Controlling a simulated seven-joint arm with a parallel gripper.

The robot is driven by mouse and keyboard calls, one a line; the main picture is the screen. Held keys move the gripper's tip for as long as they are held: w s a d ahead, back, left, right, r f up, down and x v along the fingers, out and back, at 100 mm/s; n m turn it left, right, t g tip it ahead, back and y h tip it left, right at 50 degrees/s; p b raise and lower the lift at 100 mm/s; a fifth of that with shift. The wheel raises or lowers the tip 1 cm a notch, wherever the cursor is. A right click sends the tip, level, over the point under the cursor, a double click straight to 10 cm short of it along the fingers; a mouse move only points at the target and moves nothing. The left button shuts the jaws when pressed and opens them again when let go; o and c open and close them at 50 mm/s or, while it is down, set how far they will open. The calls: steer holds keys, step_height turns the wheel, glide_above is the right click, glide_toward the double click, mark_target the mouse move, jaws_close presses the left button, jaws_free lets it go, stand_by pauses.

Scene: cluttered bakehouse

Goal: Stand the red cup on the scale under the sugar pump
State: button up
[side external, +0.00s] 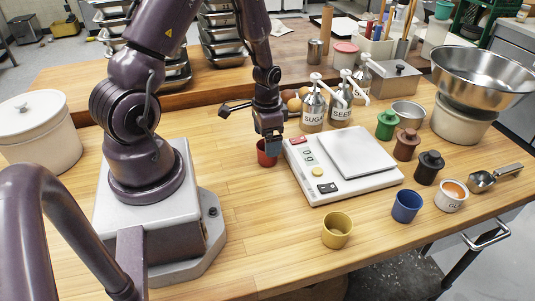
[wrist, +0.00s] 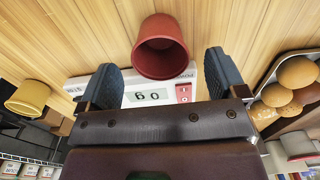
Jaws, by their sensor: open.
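The red cup (side external: 264,158) stands upright on the wooden table, just left of the scale's display end. It also shows in the wrist view (wrist: 161,50), with its mouth facing the camera. My gripper (side external: 272,147) is open at the cup, partly hiding it in the side view. In the wrist view the cup lies between the lines of the two fingers, near their tips; I cannot tell whether they touch it. The white scale (side external: 335,187) has a bare square plate (side external: 336,151). The sugar pump (side external: 312,110) stands behind the scale, its lower label partly readable.
A seeds pump (side external: 341,107) stands right of the sugar pump. Brown rolls (side external: 294,104) lie behind my gripper. Green (side external: 386,124), brown (side external: 406,145) and black (side external: 429,168) pots line the scale's right. Yellow (side external: 337,231) and blue (side external: 407,207) cups stand in front.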

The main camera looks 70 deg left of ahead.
step_height(320, 180, down, 4)
steer(key=shift+f, duration=0.25)
steer(key=shift+w, duration=0.1)
steer(key=c, duration=1)
steer(key=shift+c, duration=0.2)
